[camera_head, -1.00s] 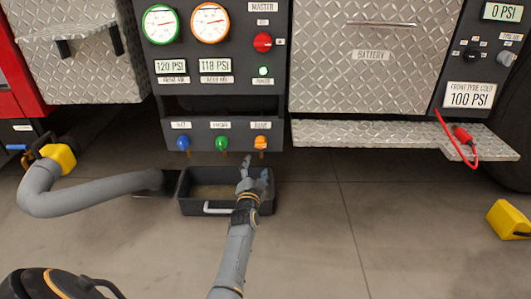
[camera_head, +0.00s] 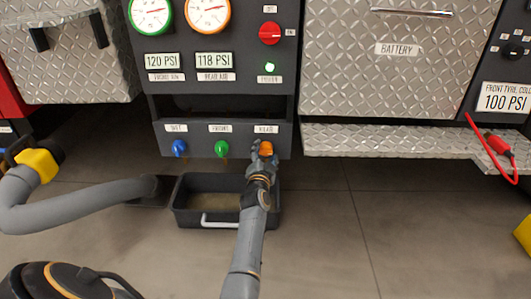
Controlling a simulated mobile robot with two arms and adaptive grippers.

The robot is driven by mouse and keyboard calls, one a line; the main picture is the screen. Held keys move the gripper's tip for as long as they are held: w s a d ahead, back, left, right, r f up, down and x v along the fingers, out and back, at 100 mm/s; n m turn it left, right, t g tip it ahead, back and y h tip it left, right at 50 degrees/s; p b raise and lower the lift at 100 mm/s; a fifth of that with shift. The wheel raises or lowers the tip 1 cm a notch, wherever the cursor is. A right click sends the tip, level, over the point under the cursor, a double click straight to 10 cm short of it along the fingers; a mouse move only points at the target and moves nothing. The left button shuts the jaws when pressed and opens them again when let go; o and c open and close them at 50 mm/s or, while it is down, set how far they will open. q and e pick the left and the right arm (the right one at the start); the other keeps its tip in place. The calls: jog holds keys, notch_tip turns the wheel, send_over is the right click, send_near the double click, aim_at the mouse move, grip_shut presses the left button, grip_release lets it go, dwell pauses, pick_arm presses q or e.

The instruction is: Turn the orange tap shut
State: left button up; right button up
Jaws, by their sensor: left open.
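The orange tap (camera_head: 266,147) is at the right end of a row of three taps on the dark panel, under a small label. My left gripper (camera_head: 263,152) is right at the orange tap, its open fingers around or just in front of the tap's lower part. I cannot tell whether the fingers touch it. The gripper and wrist hide the underside of the tap. My right gripper is not in view.
A blue tap (camera_head: 179,148) and a green tap (camera_head: 221,148) sit to the left. A black tray (camera_head: 185,217) with a pale handle stands on the floor below. A grey hose (camera_head: 90,205) lies left. A metal step (camera_head: 400,142) juts out to the right.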

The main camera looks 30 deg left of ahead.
pick_arm(q)
jog(key=c, duration=1.2)
jog(key=shift+o, duration=0.2)
